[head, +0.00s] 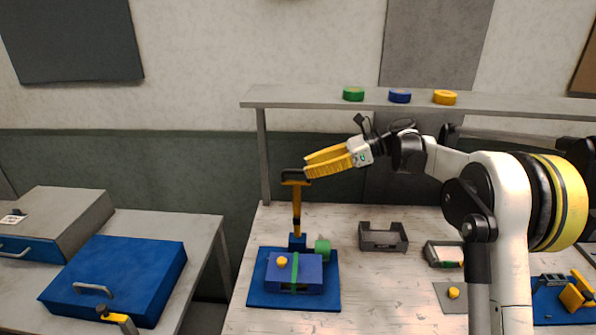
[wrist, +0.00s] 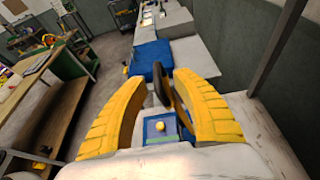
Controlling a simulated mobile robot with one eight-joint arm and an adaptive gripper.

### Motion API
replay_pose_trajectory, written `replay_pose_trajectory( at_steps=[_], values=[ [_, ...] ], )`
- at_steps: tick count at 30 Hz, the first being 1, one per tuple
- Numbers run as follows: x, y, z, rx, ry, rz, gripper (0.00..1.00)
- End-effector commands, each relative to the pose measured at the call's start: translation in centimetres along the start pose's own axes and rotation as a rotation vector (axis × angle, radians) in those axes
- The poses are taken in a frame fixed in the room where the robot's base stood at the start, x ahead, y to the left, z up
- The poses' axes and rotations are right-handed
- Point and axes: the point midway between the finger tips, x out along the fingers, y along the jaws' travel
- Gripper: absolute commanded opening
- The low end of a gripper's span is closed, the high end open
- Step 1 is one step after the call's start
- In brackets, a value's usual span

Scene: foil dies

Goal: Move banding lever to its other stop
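The banding lever (head: 297,208) is a yellow bar with a black grip at its top. It stands nearly upright from a blue block at the back of the blue banding fixture (head: 328,292) in the head view. My gripper (head: 306,166) is level with the grip, its yellow fingers pointing left, close to the lever's top. In the wrist view the fingers of my gripper (wrist: 160,76) are spread apart, with the lever's black grip (wrist: 158,84) showing between them. I see no finger closed on it. Contact cannot be told.
The fixture holds a purple-blue box with a green band and yellow knob (head: 282,262). A grey tray (head: 383,238) sits to its right. A shelf (head: 300,97) with green, blue and yellow rolls runs behind. A blue case (head: 130,265) lies on the left table.

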Motion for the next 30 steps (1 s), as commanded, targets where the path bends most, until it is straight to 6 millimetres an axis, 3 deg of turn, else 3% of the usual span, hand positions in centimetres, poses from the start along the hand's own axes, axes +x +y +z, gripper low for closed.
replay_pose_trajectory(
  at_steps=[6, 12, 25, 30],
  values=[
    [-4.9, -0.1, 0.0, 0.000, 0.000, -0.003, 0.34],
    [-7.3, 0.0, 0.0, 0.000, 0.000, -0.001, 0.34],
    [-7.6, 0.2, 0.0, -0.009, 0.007, -0.004, 0.34],
    [-7.2, 2.5, -0.1, -0.124, 0.104, -0.049, 0.34]
  ],
)
